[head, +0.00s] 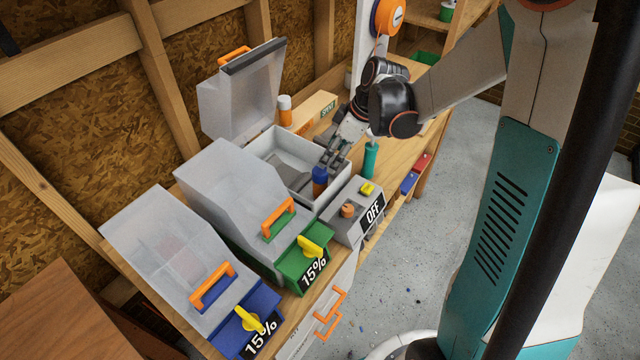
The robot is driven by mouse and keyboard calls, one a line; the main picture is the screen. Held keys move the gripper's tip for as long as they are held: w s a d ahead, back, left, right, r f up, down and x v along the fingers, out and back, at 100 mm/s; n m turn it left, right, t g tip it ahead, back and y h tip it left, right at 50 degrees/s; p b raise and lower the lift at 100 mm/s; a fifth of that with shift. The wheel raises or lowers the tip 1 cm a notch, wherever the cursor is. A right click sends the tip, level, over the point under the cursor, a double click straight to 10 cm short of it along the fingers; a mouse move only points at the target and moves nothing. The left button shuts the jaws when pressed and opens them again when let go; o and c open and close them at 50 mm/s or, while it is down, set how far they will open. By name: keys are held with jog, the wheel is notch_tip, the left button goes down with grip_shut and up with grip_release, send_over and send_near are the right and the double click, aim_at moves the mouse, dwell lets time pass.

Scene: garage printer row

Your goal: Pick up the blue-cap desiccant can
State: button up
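The blue-cap desiccant can (319,182) has a blue upper part and an orange-brown lower part. It appears upright at the front right corner of the open grey-white box (283,160).
A white-cap orange can (284,111) stands behind the box, near a long carton (312,112). The raised lid (243,95) leans back. A grey unit marked OFF (352,212), a teal bottle (369,160) and two translucent bins (170,255) (230,195) crowd the bench.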

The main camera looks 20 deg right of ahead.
aim_at(321, 171)
jog(key=shift+a+b+x, duration=0.15)
jog(key=shift+b+x, duration=0.5)
jog(key=shift+x, duration=1.65)
jog(key=shift+a+b+x, duration=0.15)
jog(key=shift+b+x, duration=0.45)
jog(key=shift+x, duration=1.65)
jog(key=shift+s+r, duration=0.1)
jog(key=shift+s, duration=0.15)
grip_shut()
